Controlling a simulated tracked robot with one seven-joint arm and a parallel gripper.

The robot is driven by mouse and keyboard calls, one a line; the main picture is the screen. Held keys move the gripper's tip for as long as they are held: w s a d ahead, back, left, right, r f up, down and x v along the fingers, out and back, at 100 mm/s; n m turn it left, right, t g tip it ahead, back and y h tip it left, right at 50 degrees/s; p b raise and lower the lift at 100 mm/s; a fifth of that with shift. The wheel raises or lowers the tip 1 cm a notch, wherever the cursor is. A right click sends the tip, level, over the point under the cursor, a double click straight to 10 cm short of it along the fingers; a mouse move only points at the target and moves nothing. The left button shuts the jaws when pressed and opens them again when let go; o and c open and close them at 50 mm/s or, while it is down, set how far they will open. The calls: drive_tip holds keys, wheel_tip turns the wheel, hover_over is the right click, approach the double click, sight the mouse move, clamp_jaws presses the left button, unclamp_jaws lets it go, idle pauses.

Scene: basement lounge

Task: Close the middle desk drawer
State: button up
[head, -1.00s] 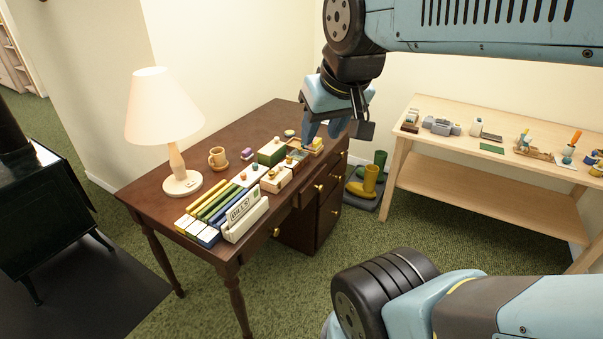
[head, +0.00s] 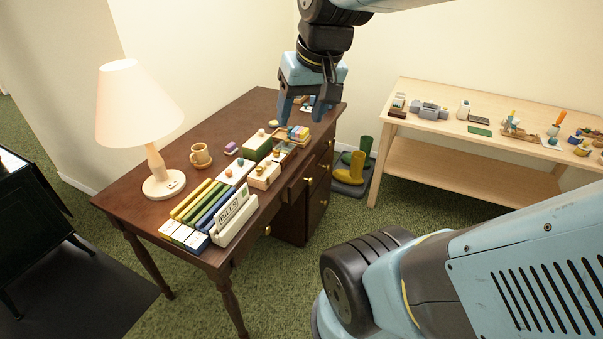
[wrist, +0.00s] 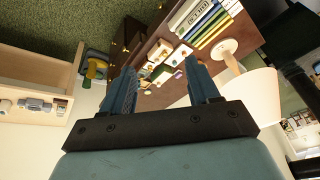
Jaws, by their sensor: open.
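The dark brown desk (head: 228,118) stands at left centre in the head view. Its drawer fronts (head: 318,188) with round brass knobs face right, seen at a steep angle. One front near the upper knob (head: 308,181) seems to stand out a little, but I cannot tell clearly which drawer is open or how far. My gripper (head: 301,112) points down over the desk's far right end, open, with nothing visible between its fingers. In the wrist view my gripper (wrist: 161,76) shows both fingers apart, with the desk top beyond.
Boots (head: 356,168) stand on a tray beyond the desk. A pale workbench (head: 460,165) is at right. Green carpet (head: 275,285) lies open before the desk.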

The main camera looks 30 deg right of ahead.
drive_tip(key=w+d+f+m+g+y, duration=0.2)
drive_tip(key=w+d+f+m+y, duration=0.35)
drive_tip(key=w+f, duration=0.45)
drive_tip(key=w+d+f+m+g+y, duration=0.1)
drive_tip(key=w+d+f+m+y, duration=0.45)
drive_tip(key=w+f, duration=0.45)
drive_tip(key=w+d+f+m+t+y, duration=0.25)
drive_tip(key=d+f+m+t, duration=0.3)
drive_tip(key=d+f, duration=0.6)
drive_tip(key=m+t+h, duration=0.3)
drive_tip(key=m+t, duration=0.5)
approach(312, 182)
drive_tip(key=shift+g, duration=0.25)
drive_tip(key=x, duration=0.8)
drive_tip(key=shift+w+r, duration=0.15)
drive_tip(key=shift+r, duration=0.1)
drive_tip(key=shift+c, duration=0.3)
clamp_jaws()
